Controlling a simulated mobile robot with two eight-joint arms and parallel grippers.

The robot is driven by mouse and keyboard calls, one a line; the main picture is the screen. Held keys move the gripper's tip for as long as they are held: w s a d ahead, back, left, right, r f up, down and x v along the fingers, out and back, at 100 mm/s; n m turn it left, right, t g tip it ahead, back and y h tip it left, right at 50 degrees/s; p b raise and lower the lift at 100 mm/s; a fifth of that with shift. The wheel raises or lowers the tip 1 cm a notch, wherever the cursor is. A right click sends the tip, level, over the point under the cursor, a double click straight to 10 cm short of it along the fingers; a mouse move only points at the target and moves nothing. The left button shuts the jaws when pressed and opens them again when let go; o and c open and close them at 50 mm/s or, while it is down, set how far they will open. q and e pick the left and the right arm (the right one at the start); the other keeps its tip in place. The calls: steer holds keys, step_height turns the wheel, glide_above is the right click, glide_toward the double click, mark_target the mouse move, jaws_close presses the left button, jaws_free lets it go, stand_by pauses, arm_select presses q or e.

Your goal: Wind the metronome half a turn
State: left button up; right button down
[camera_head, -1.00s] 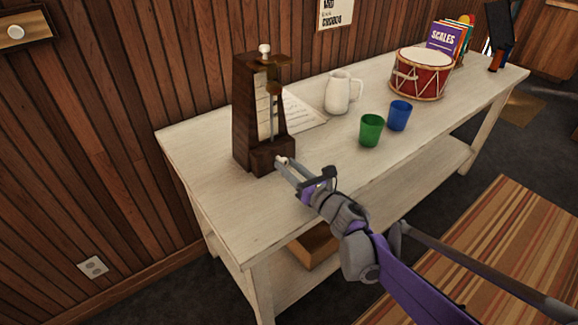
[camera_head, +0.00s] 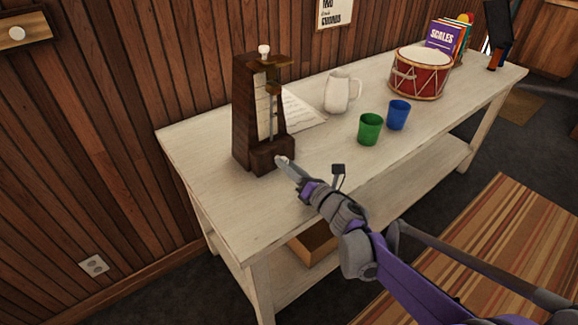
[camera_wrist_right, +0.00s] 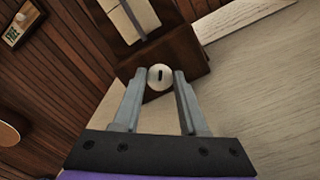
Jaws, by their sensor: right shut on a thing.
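The dark wooden metronome (camera_head: 243,115) stands upright at the left end of the pale table in the head view. Its pale winding knob (camera_head: 281,160) sits low on the side facing my arm. My right gripper (camera_head: 284,164) reaches it from the lower right and is shut on the knob. In the right wrist view the round knob (camera_wrist_right: 160,77), with a dark slot across it, lies between the two fingertips of the gripper (camera_wrist_right: 160,80). The slot stands about upright there. The metronome body (camera_wrist_right: 185,50) shows behind it. My left gripper is not in view.
The table (camera_head: 215,205) also holds a sheet of paper (camera_head: 300,112), a white pitcher (camera_head: 338,95), a green cup (camera_head: 370,129), a blue cup (camera_head: 398,115), a red drum (camera_head: 418,75) and books (camera_head: 443,38). The table front near the metronome is clear.

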steer(key=shift+c, duration=2.3)
jaws_free()
steer(key=p+v, duration=0.1)
steer(key=v, duration=1)
